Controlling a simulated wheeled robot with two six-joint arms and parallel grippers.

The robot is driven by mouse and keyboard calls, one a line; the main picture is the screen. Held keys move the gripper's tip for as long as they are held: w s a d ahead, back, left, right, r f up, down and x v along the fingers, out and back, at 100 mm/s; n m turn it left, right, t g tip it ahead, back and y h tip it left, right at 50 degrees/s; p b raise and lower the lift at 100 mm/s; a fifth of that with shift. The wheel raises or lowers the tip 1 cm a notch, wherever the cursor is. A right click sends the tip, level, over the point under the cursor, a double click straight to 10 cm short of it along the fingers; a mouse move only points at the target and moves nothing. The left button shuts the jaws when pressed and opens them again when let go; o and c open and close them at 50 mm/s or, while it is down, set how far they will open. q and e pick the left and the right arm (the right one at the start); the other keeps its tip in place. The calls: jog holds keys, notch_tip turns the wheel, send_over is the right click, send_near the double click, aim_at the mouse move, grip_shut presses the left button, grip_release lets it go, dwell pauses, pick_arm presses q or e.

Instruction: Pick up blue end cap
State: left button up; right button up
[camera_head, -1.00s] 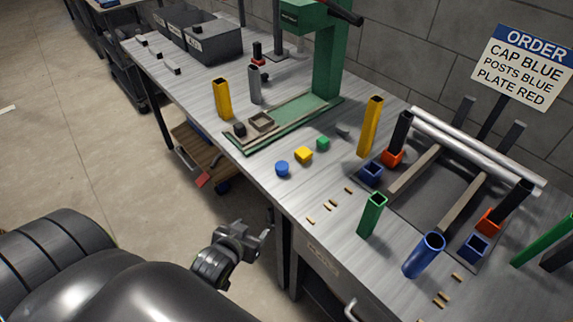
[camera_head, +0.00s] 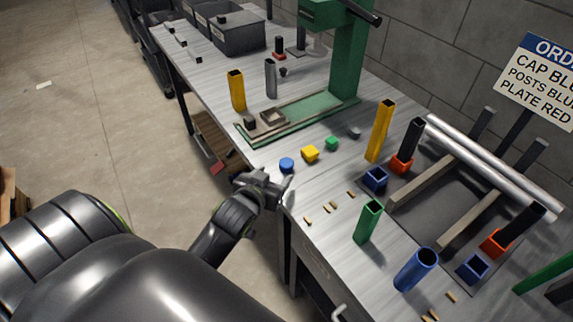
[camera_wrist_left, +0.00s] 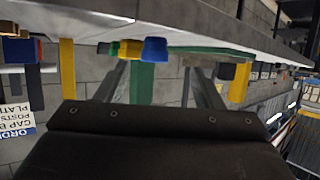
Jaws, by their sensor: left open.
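The blue end cap (camera_head: 287,165) is a small round piece near the front edge of the metal workbench in the head view. It also shows in the left wrist view (camera_wrist_left: 155,50), beyond the fingers and between them. My left gripper (camera_head: 285,184) is open and empty, just in front of the blue cap at the bench edge and apart from it. Its two fingers show spread apart in the left wrist view (camera_wrist_left: 152,82). My right gripper is not in either view.
A yellow cap (camera_head: 310,153) and a green cap (camera_head: 332,143) sit behind the blue one. A green press (camera_head: 347,70) stands behind.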

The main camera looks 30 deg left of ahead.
aim_at(285, 165)
pick_arm(q)
jog(key=x, duration=0.2)
jog(key=shift+w+a+f, duration=0.1)
jog(key=shift+w, duration=0.15)
jog(key=shift+w+d+r+p+x, duration=0.1)
jog(key=shift+x, duration=0.75)
jog(key=shift+w+d+r+p+x, duration=0.1)
jog(key=shift+d+r+p+x, duration=0.05)
jog(key=shift+x, duration=0.75)
jog(key=shift+d+r+p+x, duration=0.1)
jog(key=shift+x, duration=0.75)
jog(key=c, duration=1)
jog(key=shift+r+p, duration=0.4)
jog(key=shift+r, duration=4.65)
jog(key=shift+c, duration=0.2)
